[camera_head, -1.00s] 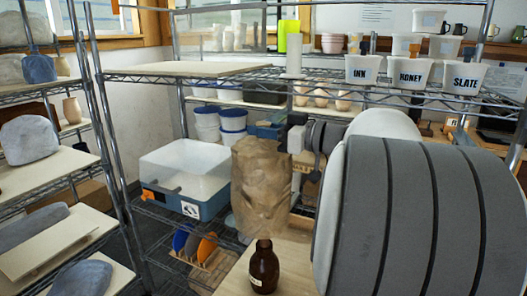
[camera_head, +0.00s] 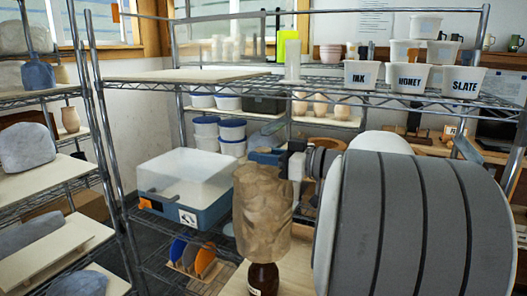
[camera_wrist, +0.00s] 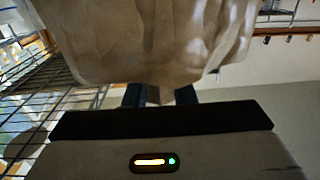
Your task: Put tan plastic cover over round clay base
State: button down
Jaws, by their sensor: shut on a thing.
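The tan cover (camera_head: 263,210) is a crumpled, translucent plastic sleeve. It stands upright above a work board in the head view. The round base (camera_head: 262,279) is a glossy brown bottle shape with a pale label. The cover's lower edge hides its neck; only its shoulder and body show. I cannot tell whether the cover rests on it. My gripper (camera_head: 290,170) reaches in from the right and is shut on the cover's upper right side. In the wrist view, the cover (camera_wrist: 150,40) fills the top, with the dark fingers (camera_wrist: 160,95) against it; their tips are hidden.
A pale board (camera_head: 236,280) lies under the base. A white and blue tub (camera_head: 185,180) and a rack of coloured plates (camera_head: 192,257) stand on the wire shelving to the left. Labelled white pots (camera_head: 410,76) stand on the upper shelf. My large grey arm fills the right side.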

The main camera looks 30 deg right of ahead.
jog(key=shift+f+b, duration=4.95)
jog(key=shift+f, duration=4.75)
jog(key=c, duration=1.1)
grip_release()
